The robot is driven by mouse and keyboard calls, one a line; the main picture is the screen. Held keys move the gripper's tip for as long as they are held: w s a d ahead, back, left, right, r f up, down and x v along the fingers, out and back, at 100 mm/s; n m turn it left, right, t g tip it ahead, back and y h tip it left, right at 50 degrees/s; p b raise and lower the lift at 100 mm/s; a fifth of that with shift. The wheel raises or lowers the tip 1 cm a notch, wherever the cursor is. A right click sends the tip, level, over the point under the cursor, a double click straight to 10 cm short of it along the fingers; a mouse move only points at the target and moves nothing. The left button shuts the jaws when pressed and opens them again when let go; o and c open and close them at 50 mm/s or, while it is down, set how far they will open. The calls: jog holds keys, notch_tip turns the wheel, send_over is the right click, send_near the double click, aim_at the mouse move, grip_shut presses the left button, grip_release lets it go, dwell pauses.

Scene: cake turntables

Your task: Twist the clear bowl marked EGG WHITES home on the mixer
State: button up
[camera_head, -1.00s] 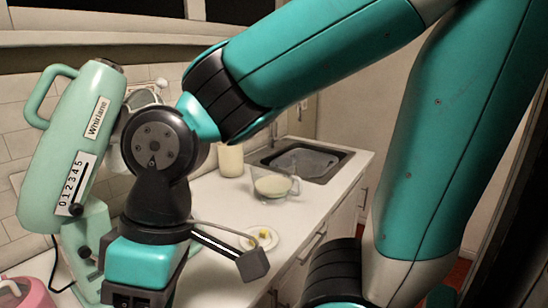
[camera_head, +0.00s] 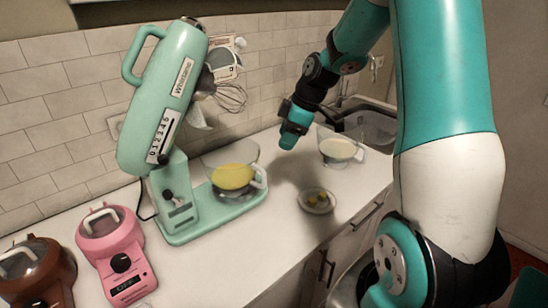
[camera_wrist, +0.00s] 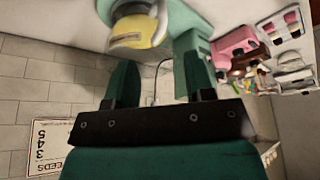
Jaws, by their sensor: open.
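The mint mixer (camera_head: 165,95) stands on the counter with its head tilted up. A clear bowl with yellow contents (camera_head: 233,178) stands upright on the mixer base (camera_head: 215,215); whether it is locked cannot be told. The wrist view shows it too (camera_wrist: 140,32), with a label I cannot read. A second clear bowl with pale contents (camera_head: 340,151) stands on the counter to the right, near the sink. I can read EGG WHITES on neither bowl. My gripper (camera_head: 292,138) is above the counter between the two bowls. In the wrist view its fingers (camera_wrist: 160,68) are apart and empty.
A pink appliance (camera_head: 112,255) and a brown one (camera_head: 35,272) stand at the left. A whisk (camera_head: 231,97) hangs from the mixer head. The sink (camera_head: 372,125) is at the back right.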

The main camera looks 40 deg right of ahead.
aim_at(264, 182)
jog(key=p+x, duration=0.4)
jog(key=x, duration=1.2)
jog(key=shift+c, duration=0.5)
grip_shut()
jog(key=shift+s+a+m, duration=0.2)
jog(key=shift+a+m, duration=0.5)
jog(key=shift+a, duration=0.1)
jog(key=shift+a+m+t+h+b, duration=0.3)
jog(key=shift+a+m+h+b, duration=0.15)
jog(key=shift+a+m, duration=0.3)
jog(key=shift+a, duration=0.15)
